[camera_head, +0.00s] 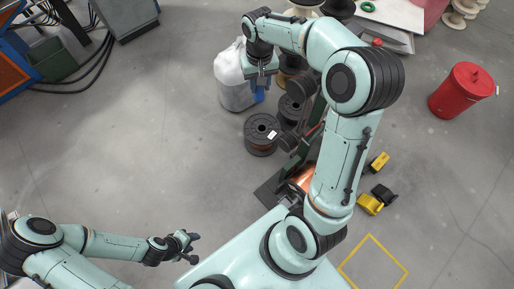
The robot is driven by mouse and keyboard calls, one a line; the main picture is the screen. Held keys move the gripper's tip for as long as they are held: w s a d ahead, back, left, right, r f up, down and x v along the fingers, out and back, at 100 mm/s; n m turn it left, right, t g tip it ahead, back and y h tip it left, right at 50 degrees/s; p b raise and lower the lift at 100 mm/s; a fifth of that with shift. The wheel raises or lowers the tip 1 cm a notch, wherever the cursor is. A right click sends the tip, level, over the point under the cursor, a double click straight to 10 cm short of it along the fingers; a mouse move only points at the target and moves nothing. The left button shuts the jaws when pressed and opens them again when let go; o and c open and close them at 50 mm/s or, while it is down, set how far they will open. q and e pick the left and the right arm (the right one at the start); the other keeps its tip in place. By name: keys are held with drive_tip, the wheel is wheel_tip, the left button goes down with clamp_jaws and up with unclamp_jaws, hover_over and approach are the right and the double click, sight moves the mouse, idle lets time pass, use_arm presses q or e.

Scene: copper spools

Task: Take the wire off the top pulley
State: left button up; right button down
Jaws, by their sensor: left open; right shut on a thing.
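My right gripper (261,83) is at the top centre, beside and over the edge of a white sack. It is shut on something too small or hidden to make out. A dark green stand (306,140) with dark wheel-like parts (288,141) stands below and right of it, partly behind my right arm. I cannot tell which part is the top pulley, and I cannot make out the wire. A copper-coloured coil (301,180) shows low on the stand, partly hidden by my arm. My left gripper (188,246) is open and empty at the lower left, far from the stand.
A dark spool (261,134) lies left of the stand, with another (290,108) behind it. The white sack (232,85) is behind them. A red bin (461,90) and yellow-black items (370,204) are to the right.

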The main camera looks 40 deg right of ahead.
use_arm(q)
drive_tip(key=s+f+g+b, duration=0.1)
drive_tip(key=s+f+b, duration=0.4)
drive_tip(key=s+f, duration=0.1)
drive_tip(key=shift+s+f, duration=0.4)
drive_tip(key=shift+f, duration=0.25)
use_arm(e)
drive_tip(key=s+d, duration=0.1)
drive_tip(key=s, duration=1.1)
use_arm(q)
drive_tip(key=s+f+b, duration=0.3)
drive_tip(key=f+b, duration=0.3)
drive_tip(key=f, duration=0.1)
drive_tip(key=shift+b, duration=0.4)
use_arm(e)
drive_tip(key=s+f, duration=0.5)
drive_tip(key=f, duration=0.1)
drive_tip(key=shift+d+f, duration=0.25)
